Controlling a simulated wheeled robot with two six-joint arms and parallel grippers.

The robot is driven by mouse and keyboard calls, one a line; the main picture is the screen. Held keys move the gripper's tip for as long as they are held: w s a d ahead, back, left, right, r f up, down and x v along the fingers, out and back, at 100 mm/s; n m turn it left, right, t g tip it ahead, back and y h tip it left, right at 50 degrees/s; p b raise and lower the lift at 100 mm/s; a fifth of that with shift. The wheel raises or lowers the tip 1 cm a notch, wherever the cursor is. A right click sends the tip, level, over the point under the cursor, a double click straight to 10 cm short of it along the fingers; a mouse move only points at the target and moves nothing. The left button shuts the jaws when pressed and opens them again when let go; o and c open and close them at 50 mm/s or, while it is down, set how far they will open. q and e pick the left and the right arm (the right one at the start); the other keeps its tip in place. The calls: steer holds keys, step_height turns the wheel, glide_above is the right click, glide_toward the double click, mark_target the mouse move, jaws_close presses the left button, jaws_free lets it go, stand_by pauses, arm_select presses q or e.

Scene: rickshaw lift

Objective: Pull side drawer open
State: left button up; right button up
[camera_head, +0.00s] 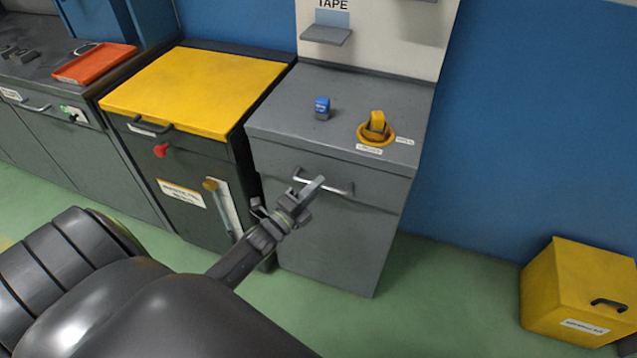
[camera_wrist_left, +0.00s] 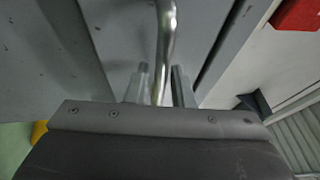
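The side drawer (camera_head: 375,188) is the upper front of the grey cabinet at center. It looks flush with the cabinet. Its silver bar handle (camera_head: 338,189) runs across the front, with the left part close to my left gripper (camera_head: 309,190). In the left wrist view the handle (camera_wrist_left: 165,30) comes down between the two fingers of my left gripper (camera_wrist_left: 161,88). The fingers are apart, with a narrow gap seen on each side of the bar. Firm contact does not show. My right gripper is not in view.
A blue object (camera_head: 322,108) and a yellow knob (camera_head: 375,128) sit on the cabinet top (camera_head: 285,105). A yellow-lidded cabinet (camera_head: 195,88) with a red knob stands at left. A yellow box (camera_head: 585,285) is on the floor at right. Green floor before the drawer is clear.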

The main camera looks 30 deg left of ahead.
arm_select(q)
steer(key=shift+w+d, duration=0.1)
steer(key=shift+w, duration=0.4)
steer(key=shift+r, duration=0.1)
jaws_close()
